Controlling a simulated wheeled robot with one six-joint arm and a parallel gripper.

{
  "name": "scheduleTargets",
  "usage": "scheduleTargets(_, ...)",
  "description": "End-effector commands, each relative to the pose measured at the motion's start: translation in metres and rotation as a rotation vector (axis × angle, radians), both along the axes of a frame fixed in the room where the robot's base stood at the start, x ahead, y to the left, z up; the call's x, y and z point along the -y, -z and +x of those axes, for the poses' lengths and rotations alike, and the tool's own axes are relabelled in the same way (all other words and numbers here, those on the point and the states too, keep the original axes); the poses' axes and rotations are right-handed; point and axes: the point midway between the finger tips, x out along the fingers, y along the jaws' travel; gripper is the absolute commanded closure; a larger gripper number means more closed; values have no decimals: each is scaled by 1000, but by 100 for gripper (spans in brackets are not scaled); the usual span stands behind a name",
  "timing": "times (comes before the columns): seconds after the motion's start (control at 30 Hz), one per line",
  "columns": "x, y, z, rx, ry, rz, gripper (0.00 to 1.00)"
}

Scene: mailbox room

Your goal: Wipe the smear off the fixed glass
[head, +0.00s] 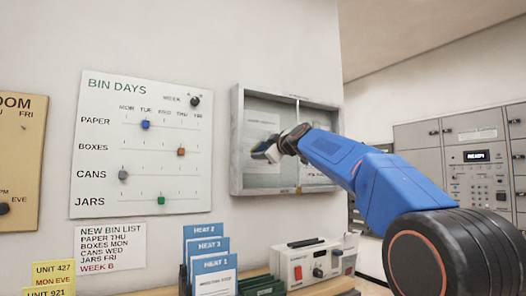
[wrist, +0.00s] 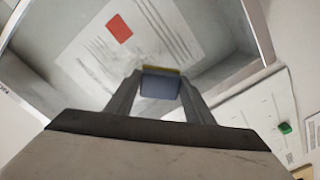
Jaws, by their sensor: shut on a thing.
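A grey-framed notice case (head: 236,145) hangs on the wall, its glass front split by a thin upright bar. My gripper (head: 266,150) is in front of the left pane (head: 262,115). In the wrist view my gripper (wrist: 160,88) is shut on a small blue-grey block with a yellow far edge (wrist: 161,84), perhaps a sponge. The block is close to the glass; I cannot tell if it touches. A white sheet with a red square (wrist: 119,28) shows behind the glass. A faint greyish patch lies near the sheet, but I cannot clearly make out the smear.
A bin-days board (head: 100,150) with coloured sliders is left of the case. Below are blue folders (head: 206,247) and a white control box (head: 318,264) on a counter. Grey mailboxes (head: 415,135) stand at right. The wall between board and case is clear.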

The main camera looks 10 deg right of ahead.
Motion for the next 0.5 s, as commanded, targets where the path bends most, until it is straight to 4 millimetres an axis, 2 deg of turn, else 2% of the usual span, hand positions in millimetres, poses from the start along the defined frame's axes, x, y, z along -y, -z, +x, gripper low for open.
scheduleTargets(0.5, -3, 0, 8, 0, 0, 0, 70)
